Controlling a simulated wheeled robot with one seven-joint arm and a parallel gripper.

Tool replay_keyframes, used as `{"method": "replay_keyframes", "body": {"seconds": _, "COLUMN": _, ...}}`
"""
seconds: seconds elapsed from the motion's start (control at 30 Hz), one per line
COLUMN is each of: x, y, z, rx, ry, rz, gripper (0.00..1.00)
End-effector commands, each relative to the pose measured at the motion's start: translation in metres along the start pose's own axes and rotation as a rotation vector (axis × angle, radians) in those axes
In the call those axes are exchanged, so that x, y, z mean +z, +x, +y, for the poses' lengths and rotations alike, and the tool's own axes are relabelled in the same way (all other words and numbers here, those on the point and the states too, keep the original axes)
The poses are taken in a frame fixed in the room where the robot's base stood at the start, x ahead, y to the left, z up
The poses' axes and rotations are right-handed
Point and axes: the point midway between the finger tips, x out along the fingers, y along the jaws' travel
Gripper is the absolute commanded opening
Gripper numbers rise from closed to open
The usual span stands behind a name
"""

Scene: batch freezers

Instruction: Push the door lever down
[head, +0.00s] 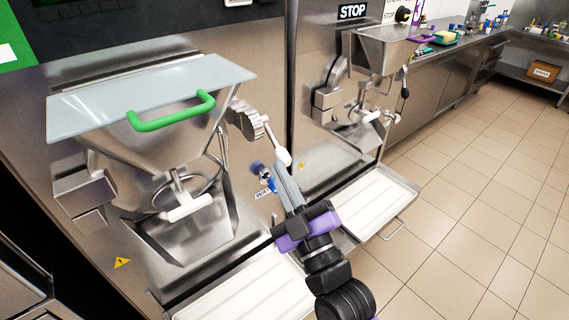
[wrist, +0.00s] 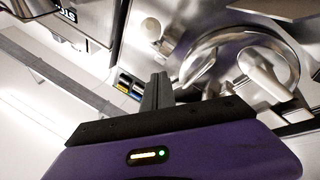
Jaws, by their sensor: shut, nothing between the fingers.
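The door lever (head: 281,155) is on the nearer batch freezer. It is a thin rod with a thick white grip, slanting down to the right from a ribbed metal hub (head: 250,121). My gripper (head: 279,170) is shut and empty, pointing upward. In the head view its fingertips are right at the lower end of the white grip; I cannot tell whether they touch. In the wrist view my closed fingers (wrist: 157,86) show at the middle, with steel machine parts beyond them. I cannot tell for sure which white part there is the lever.
The hopper has a glass lid with a green handle (head: 172,113). Below it is a white T-handle (head: 188,208). A second freezer (head: 340,60) and a white drip tray (head: 368,205) stand to the right. The tiled floor is clear.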

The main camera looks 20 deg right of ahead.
Motion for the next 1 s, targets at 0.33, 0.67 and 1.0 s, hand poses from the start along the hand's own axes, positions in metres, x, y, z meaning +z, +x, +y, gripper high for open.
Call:
{"method": "replay_keyframes", "body": {"seconds": 0.33, "x": 0.009, "y": 0.018, "z": -0.002, "rx": -0.004, "ry": 0.002, "rz": -0.001, "gripper": 0.00}}
{"method": "replay_keyframes", "body": {"seconds": 0.67, "x": 0.022, "y": 0.022, "z": -0.001, "rx": -0.003, "ry": 0.001, "rz": -0.001, "gripper": 0.00}}
{"method": "replay_keyframes", "body": {"seconds": 1.0, "x": 0.036, "y": 0.025, "z": -0.001, "rx": -0.003, "ry": 0.001, "rz": 0.000, "gripper": 0.00}}
